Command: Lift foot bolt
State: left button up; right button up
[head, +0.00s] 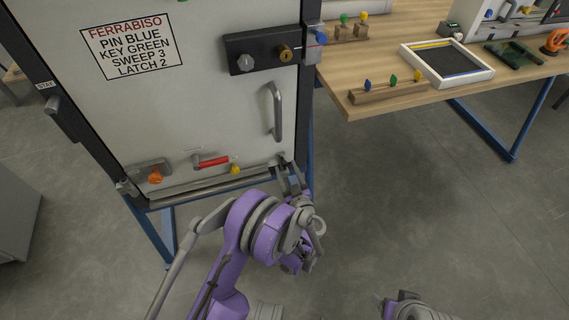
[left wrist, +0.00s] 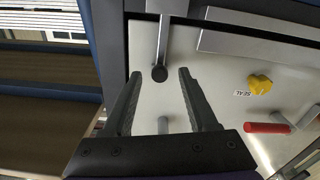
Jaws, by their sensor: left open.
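The foot bolt (left wrist: 162,45) is a grey metal rod with a dark round end, at the lower right corner of the white door panel (head: 210,110). In the left wrist view its dark end lies between my fingertips as seen; I cannot tell how far in depth. In the head view the bolt is mostly hidden by my gripper. My left gripper (head: 289,178) is open at this corner, its fingers either side of the rod in the left wrist view (left wrist: 160,85), with no clear contact. My right gripper (head: 398,303) shows only partly at the bottom edge; its jaws are unclear.
A yellow knob (head: 235,170), a red handle (head: 212,161) and an orange knob (head: 155,177) sit low on the door. A grey pull handle (head: 277,112) stands above my left gripper. A wooden table (head: 385,60) is at right. The floor below it is clear.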

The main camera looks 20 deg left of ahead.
aim_at(285, 165)
pick_arm(q)
jog(key=shift+x, duration=1.65)
grip_shut()
jog(key=shift+r, duration=0.1)
